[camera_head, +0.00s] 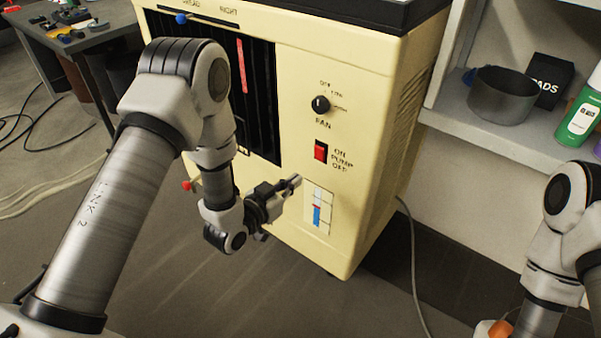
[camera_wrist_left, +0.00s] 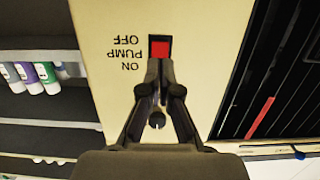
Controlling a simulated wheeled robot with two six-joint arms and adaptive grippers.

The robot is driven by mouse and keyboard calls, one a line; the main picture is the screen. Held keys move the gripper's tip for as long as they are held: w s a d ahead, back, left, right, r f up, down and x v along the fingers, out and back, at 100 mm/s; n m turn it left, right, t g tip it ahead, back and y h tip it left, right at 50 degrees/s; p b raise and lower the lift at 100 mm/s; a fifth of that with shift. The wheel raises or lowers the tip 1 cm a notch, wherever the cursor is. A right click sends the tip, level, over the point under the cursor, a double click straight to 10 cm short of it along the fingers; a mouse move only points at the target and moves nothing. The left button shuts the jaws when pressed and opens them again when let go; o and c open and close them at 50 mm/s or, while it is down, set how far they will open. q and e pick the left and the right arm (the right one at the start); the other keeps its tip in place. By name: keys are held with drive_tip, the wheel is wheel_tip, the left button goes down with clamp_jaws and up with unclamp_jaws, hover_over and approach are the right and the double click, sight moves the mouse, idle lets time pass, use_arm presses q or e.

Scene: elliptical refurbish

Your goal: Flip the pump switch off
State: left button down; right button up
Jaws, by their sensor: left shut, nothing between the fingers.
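The pump switch (camera_head: 320,151) is a red rocker in a black frame on the front of the cream cooler cabinet (camera_head: 285,70), beside the printed words ON, PUMP and OFF. My left gripper (camera_head: 297,180) is shut and empty, just below and left of the switch in the head view. In the left wrist view the red switch (camera_wrist_left: 159,49) lies just beyond the shut fingertips (camera_wrist_left: 159,62), with the label upside down. The fingertips overlap the switch's near edge there, and I cannot tell whether they touch it. My right gripper is not in view; only part of my right arm shows.
The fan knob (camera_head: 320,104) sits above the switch, and a level gauge (camera_head: 318,209) below it. Dark vent slats (camera_head: 262,110) are to the left. A shelf (camera_head: 450,112) with a grey pot (camera_head: 501,98) and a green bottle (camera_head: 580,118) stands at right. A cable (camera_head: 413,260) hangs beside the cabinet.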

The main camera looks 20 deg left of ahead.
use_arm(q)
drive_tip(key=s+a+f, duration=0.1)
drive_tip(key=s+a, duration=0.1)
drive_tip(key=s, duration=0.3)
drive_tip(key=shift+s, duration=0.3)
drive_tip(key=shift+f, duration=0.1)
drive_tip(key=s+f+n+g+y, duration=0.1)
drive_tip(key=s+f+g+y, duration=0.2)
drive_tip(key=s+f+g, duration=0.7)
drive_tip(key=s+a+f+n+g+y, duration=0.1)
drive_tip(key=s+a+f+n+g, duration=0.15)
drive_tip(key=s+f, duration=0.45)
drive_tip(key=s+a+f+n+g+y, duration=0.1)
drive_tip(key=s+a+f+g+y, duration=0.15)
drive_tip(key=s, duration=0.75)
wheel_tip(320, 180, up, 19)
drive_tip(key=p, duration=1.9)
drive_tip(key=shift+d+h+p, duration=0.35)
drive_tip(key=shift+h, duration=0.1)
